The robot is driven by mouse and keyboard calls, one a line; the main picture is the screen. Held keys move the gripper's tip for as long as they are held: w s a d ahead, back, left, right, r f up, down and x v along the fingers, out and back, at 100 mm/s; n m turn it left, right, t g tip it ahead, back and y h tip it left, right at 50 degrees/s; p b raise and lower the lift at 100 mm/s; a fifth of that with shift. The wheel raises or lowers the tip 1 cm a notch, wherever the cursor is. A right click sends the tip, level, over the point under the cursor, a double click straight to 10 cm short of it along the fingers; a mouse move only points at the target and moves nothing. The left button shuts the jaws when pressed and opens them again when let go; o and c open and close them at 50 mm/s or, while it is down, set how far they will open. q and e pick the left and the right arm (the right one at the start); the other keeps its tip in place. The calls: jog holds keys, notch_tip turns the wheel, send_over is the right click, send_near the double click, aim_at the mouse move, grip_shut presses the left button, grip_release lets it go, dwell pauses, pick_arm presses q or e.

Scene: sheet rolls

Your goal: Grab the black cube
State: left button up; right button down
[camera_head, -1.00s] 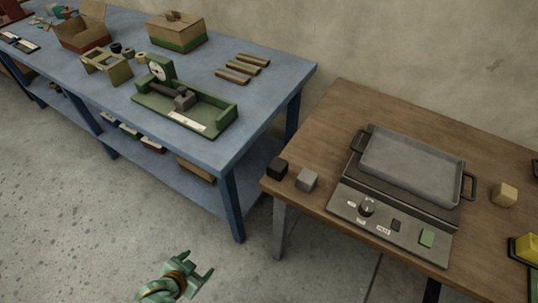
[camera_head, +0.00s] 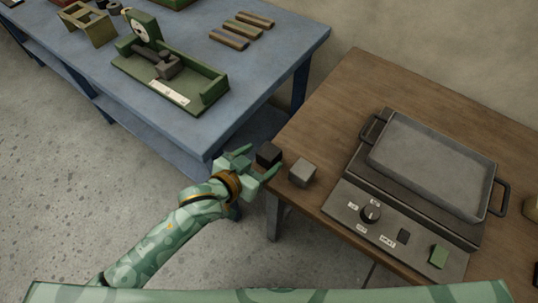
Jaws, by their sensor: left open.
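The black cube (camera_head: 268,154) sits at the left corner of the brown wooden table (camera_head: 330,118). A grey cube (camera_head: 302,172) stands just to its right, with a small gap between them. My left gripper (camera_head: 257,161) is open at the table's left corner, its green fingers pointing at the black cube. One fingertip is on the far side of the cube and the other on its near side. I cannot tell whether either finger touches it. My right gripper is out of view.
A hot plate with a grey tray (camera_head: 425,165), a knob (camera_head: 371,213) and a green button (camera_head: 439,256) fills the table's middle. A blue workbench (camera_head: 262,87) with a green fixture (camera_head: 172,82) and several bars (camera_head: 247,25) stands at left. Open floor lies below.

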aim_at(273, 151)
pick_arm(q)
jog(key=shift+w+d+f, duration=0.2)
jog(key=shift+w, duration=0.05)
jog(key=shift+w+d+f, duration=0.15)
jog(key=shift+w, duration=0.1)
jog(key=b+x, duration=0.3)
jog(key=x, duration=0.1)
jog(key=shift+s+f, duration=0.1)
jog(key=shift+f, duration=0.1)
jog(key=shift+w+d, duration=0.25)
jog(key=shift+r, duration=0.15)
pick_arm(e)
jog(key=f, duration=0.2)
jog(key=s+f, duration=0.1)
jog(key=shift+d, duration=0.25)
pick_arm(q)
jog(key=c, duration=1.1)
